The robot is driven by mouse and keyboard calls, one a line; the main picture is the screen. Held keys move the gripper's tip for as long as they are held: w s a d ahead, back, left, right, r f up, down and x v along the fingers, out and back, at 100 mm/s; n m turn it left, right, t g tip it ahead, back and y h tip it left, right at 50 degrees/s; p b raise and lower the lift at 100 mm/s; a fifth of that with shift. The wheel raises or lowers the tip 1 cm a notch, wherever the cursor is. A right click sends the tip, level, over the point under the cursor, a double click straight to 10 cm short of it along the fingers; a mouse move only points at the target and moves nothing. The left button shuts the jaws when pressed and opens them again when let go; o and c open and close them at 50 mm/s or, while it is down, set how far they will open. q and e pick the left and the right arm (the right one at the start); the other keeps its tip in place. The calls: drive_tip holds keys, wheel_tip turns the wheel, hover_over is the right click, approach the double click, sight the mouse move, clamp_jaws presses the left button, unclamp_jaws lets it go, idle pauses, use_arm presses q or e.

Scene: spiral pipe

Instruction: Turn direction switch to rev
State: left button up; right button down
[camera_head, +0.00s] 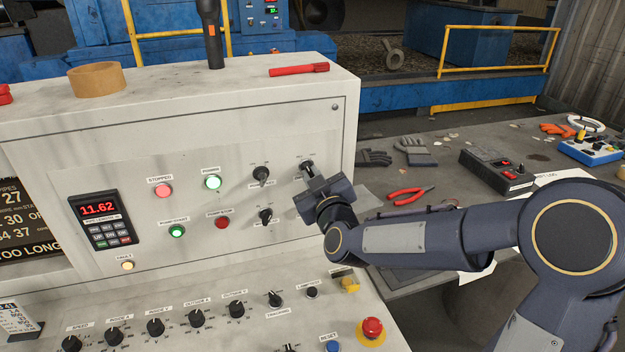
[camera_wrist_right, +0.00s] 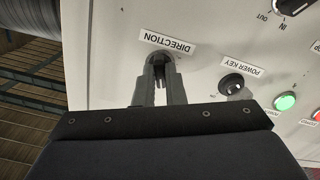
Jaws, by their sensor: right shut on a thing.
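The direction switch (camera_wrist_right: 159,66) is a dark knob below the label DIRECTION in the right wrist view, which shows the panel upside down. In the head view the switch (camera_head: 306,166) is at the upper right of the grey panel. My right gripper (camera_head: 309,181) reaches it from the right. In the right wrist view its fingers (camera_wrist_right: 160,82) are shut on the switch knob, one on each side. The fingers and gripper body hide part of the knob, and I cannot read its pointed setting. My left gripper is not in view.
The power key (camera_wrist_right: 231,84) is beside the direction switch. Another black knob (camera_head: 265,215) sits lower left of my gripper. The lower console has several knobs and a red emergency button (camera_head: 372,328). Pliers (camera_head: 408,195) and gloves (camera_head: 415,151) lie on the bench at right.

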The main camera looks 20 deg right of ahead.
drive_tip(key=shift+n, duration=0.7)
drive_tip(key=c, duration=1.5)
unclamp_jaws()
drive_tip(key=shift+s, duration=0.1)
drive_tip(key=s+b, duration=0.1)
drive_tip(key=s, duration=0.6)
drive_tip(key=shift+s+d, duration=0.15)
drive_tip(key=shift+s, duration=0.2)
